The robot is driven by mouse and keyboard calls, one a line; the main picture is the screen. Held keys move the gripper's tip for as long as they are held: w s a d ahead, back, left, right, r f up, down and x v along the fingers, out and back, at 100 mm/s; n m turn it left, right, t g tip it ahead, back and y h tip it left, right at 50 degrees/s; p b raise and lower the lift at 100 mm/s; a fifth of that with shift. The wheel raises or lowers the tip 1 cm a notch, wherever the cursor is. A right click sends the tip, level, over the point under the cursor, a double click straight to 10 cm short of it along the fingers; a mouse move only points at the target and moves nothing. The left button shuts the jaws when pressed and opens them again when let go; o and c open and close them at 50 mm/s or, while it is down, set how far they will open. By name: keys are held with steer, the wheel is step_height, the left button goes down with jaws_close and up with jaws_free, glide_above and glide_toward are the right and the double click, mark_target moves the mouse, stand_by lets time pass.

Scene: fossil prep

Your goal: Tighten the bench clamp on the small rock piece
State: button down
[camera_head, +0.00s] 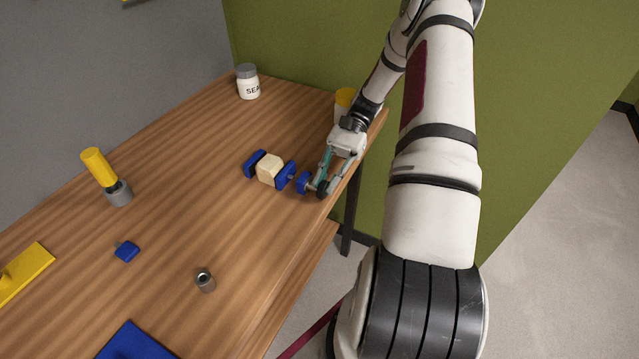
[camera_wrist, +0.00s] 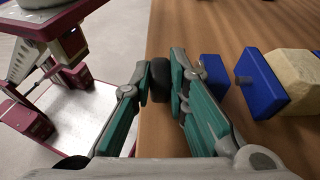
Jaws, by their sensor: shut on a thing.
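The bench clamp is blue, with a far jaw (camera_head: 255,163), a near jaw (camera_head: 285,177) and a blue end block (camera_head: 303,183) joined to it by a short screw. The small pale rock piece (camera_head: 269,170) sits between the jaws; I cannot tell whether both touch it. In the wrist view the end block (camera_wrist: 210,72), near jaw (camera_wrist: 262,83) and rock (camera_wrist: 290,75) line up to the right. My gripper (camera_head: 322,186) is shut on the dark round clamp knob at the table edge. The knob (camera_wrist: 160,73) shows between my fingertips in the wrist view.
A white jar (camera_head: 248,87) stands at the back and a yellow container (camera_head: 344,98) behind my wrist. A yellow-handled tool (camera_head: 99,167), small blue piece (camera_head: 126,252), metal cylinder (camera_head: 204,281), yellow tray (camera_head: 25,274) and blue mat (camera_head: 135,343) lie left and front.

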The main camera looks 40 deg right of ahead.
steer(key=shift+w+d+f+y+b, duration=0.1)
steer(key=shift+f+y+b, duration=0.1)
steer(key=shift+y+b, duration=0.25)
stand_by(0.3)
steer(key=c, duration=1.8)
jaws_free()
steer(key=shift+c, duration=0.2)
steer(key=shift+r, duration=0.1)
step_height(320, 180, up, 10)
steer(key=shift+f, duration=0.1)
